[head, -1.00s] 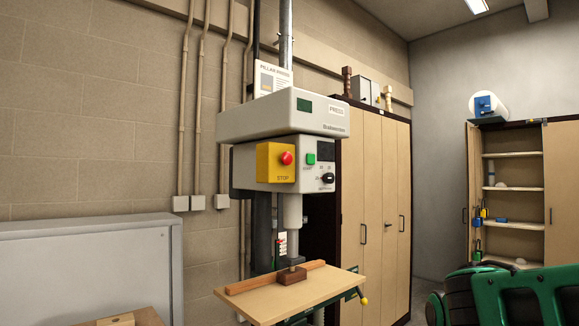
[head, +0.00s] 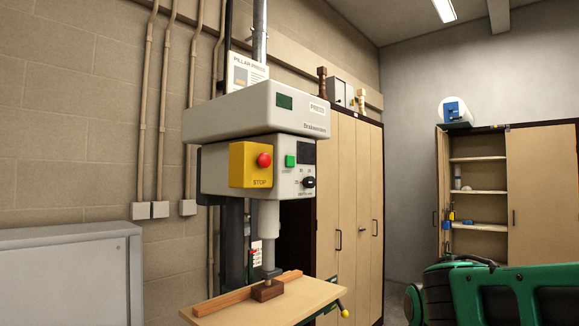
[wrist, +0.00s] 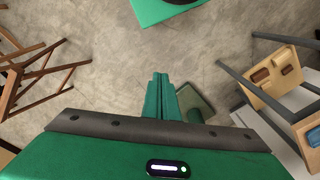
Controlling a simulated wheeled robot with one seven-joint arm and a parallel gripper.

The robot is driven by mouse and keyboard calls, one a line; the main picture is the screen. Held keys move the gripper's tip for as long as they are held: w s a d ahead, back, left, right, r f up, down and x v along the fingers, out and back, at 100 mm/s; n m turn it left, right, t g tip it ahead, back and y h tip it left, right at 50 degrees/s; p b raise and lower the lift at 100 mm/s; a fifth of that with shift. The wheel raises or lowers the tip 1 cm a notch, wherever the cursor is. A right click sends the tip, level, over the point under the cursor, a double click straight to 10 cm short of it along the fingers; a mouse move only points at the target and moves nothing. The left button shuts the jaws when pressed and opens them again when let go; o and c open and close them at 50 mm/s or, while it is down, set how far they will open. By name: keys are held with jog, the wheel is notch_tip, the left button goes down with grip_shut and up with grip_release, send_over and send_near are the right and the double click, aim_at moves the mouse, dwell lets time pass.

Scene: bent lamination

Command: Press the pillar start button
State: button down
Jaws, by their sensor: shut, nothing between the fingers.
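The pillar press (head: 262,108) stands left of centre in the head view, against the brick wall. Its green start button (head: 290,161) is on the front panel, just right of the yellow stop box (head: 250,165) with a red knob (head: 264,160). A black dial (head: 308,182) is below and right of the green button. My gripper (wrist: 159,76) shows in the wrist view, its green fingers together and empty above the concrete floor. The gripper's fingers are not in the head view, and it is apart from the press. The button does not show in the wrist view.
A wooden press table (head: 300,300) holds a brown block (head: 266,290) and a wood strip. A grey cabinet (head: 65,280) stands left. Tall wooden cupboards (head: 350,200) stand behind the press. In the wrist view, wooden stool legs (wrist: 40,70) are left and a bench (wrist: 275,80) is right.

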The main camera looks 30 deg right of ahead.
aim_at(290, 161)
jog(key=w+d+r+n+t+h, duration=0.2)
jog(key=w+d+r+t, duration=0.15)
jog(key=w+r, duration=0.8)
jog(key=w+d+r+n+t+h, duration=0.1)
jog(key=w+d+r+t, duration=0.25)
jog(key=w+r, duration=0.8)
jog(key=w+r+n+t+h, duration=0.1)
jog(key=w+r+t, duration=0.1)
jog(key=w+r, duration=0.3)
jog(key=w+r+n+t, duration=0.1)
jog(key=w+r, duration=0.5)
jog(key=r, duration=0.7)
jog(key=w+r+n+t+h, duration=0.1)
jog(key=w+r+n+t, duration=0.1)
jog(key=w+r, duration=0.3)
notch_tip(290, 161, up, 5)
jog(key=shift+w+d+f+t+h, duration=0.15)
jog(key=shift+w+d+t+h, duration=0.15)
jog(key=shift+d+t, duration=0.2)
jog(key=w+a, duration=0.3)
jog(key=w, duration=0.5)
jog(key=shift+w+a, duration=0.1)
jog(key=shift+w, duration=0.15)
jog(key=shift+w, duration=0.15)
